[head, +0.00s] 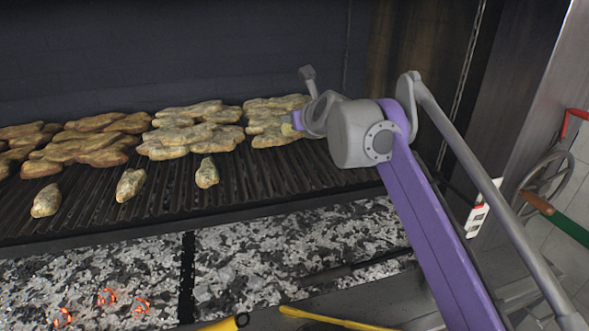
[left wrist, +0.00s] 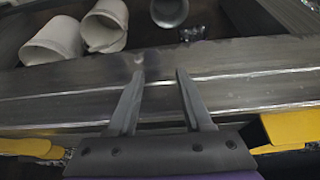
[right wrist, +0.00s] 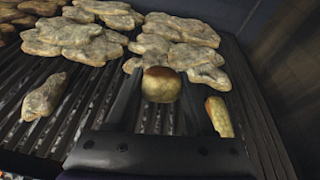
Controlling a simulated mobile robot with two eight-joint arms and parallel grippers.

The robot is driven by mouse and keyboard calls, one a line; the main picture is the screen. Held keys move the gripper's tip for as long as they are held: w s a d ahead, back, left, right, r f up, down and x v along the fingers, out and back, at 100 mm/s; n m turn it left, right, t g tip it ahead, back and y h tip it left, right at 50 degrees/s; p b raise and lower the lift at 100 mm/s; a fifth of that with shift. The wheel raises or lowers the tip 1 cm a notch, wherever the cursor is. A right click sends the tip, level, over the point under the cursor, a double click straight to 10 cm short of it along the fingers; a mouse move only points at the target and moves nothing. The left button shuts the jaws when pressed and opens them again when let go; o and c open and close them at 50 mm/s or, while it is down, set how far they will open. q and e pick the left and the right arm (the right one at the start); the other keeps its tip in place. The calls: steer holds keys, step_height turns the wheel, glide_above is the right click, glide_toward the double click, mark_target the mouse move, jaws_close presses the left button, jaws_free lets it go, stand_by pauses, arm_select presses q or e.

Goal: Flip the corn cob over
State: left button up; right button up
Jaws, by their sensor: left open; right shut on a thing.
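My right gripper (right wrist: 160,92) is shut on a browned, rounded piece that I take to be the corn cob (right wrist: 160,84); its end faces the right wrist camera, above the grill grate. In the head view the right gripper (head: 301,122) is at the back right of the grate, with a yellowish bit of the piece showing at its tip. The grip is partly hidden there by my wrist. My left gripper (left wrist: 160,75) is open and empty above a grey metal ledge in the left wrist view; it is out of the head view.
Flat browned pieces (head: 190,135) lie in piles along the back of the grate (head: 255,178). Several small pieces (head: 130,184) lie nearer the front. Another yellow-brown piece (right wrist: 219,117) lies right of the gripper. Coals (head: 290,245) lie below.

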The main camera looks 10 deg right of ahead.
steer(key=shift+w+m+b, duration=0.1)
steer(key=shift+m+b, duration=0.3)
steer(key=shift+w+f+h, duration=0.1)
steer(key=shift+f+h, duration=0.05)
steer(key=shift+h, duration=0.15)
steer(key=shift+w+f, duration=0.8)
steer(key=shift+f, duration=0.15)
step_height(320, 180, down, 2)
steer(key=shift+w+f+b, duration=0.15)
steer(key=shift+f+b, duration=0.1)
steer(key=shift+b, duration=0.5)
steer(key=shift+f, duration=0.1)
steer(key=o, duration=0.8)
steer(key=shift+o, duration=0.2)
steer(key=o, duration=0.5)
